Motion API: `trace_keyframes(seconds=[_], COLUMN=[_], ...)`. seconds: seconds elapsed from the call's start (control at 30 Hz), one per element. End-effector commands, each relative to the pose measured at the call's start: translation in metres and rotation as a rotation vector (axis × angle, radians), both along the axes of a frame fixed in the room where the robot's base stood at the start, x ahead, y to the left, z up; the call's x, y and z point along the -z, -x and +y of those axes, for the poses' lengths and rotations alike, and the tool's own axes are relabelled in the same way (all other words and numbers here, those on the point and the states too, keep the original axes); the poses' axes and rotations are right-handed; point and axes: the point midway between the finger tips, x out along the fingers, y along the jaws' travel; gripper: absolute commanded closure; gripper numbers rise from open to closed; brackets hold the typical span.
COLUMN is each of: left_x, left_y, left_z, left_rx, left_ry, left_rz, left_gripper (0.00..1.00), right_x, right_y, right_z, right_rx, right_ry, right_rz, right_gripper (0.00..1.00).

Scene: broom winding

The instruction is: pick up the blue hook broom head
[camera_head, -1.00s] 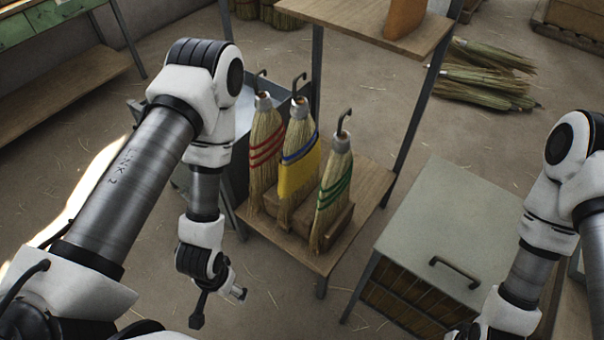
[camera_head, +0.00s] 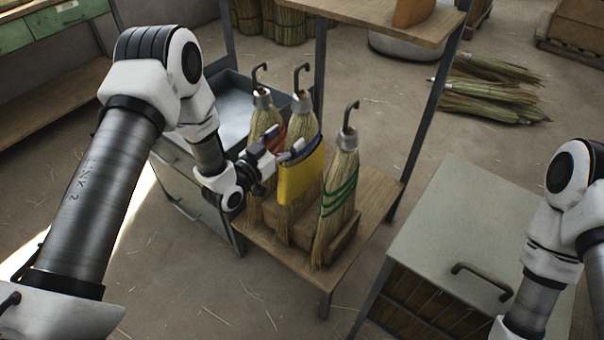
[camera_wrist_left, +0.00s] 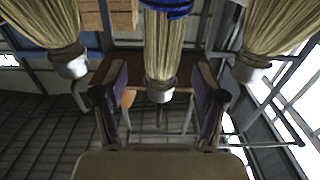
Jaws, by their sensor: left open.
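The blue hook broom head (camera_head: 305,122) is the middle of three upright brooms. It has a blue binding, a yellow cloth, a metal collar and a dark hook on top. My left gripper (camera_head: 284,150) is open beside its upper bristles, partly covering the red-banded broom. In the left wrist view, which looks upside down, the blue-bound broom head (camera_wrist_left: 163,50) stands between the two spread fingers (camera_wrist_left: 160,105), its collar near fingertip level. Whether the fingers touch it is not clear. My right gripper is out of frame; only the arm shows.
The red-banded broom (camera_head: 263,122) stands left and the green-banded broom (camera_head: 340,185) stands right, both close by. They rest on a wooden shelf (camera_head: 375,190) with metal posts. A grey cabinet (camera_head: 460,220) is at right. An upper shelf (camera_head: 370,18) overhangs behind.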

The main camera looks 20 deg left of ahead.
Motion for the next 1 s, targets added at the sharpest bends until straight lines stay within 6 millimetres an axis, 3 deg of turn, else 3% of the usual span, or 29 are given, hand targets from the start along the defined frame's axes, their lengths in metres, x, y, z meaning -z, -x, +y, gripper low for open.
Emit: trace_keyframes(seconds=[0.43,0.7,0.73,0.9,0.93,1.0], left_x=[0.001,0.002,0.002,0.002,0.002,0.002], left_y=[-0.065,-0.073,-0.073,-0.073,-0.073,-0.073], left_z=[-0.019,-0.022,-0.022,-0.022,-0.022,-0.022], left_rx=[0.001,0.000,0.000,-0.001,-0.001,-0.001], left_ry=[-0.002,0.000,0.000,0.000,0.000,-0.001], left_rz=[0.000,0.004,0.004,0.004,0.004,0.005], left_gripper=[0.29,0.29,0.33,0.93,1.00,1.00], right_x=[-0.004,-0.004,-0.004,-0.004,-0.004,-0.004], right_y=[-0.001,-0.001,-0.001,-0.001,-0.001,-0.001], right_z=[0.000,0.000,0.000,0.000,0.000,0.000], right_rx=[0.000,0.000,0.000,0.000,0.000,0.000], right_ry=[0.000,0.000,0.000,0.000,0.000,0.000], right_rz=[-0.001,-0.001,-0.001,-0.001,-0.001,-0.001], right_gripper=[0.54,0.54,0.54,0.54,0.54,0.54])
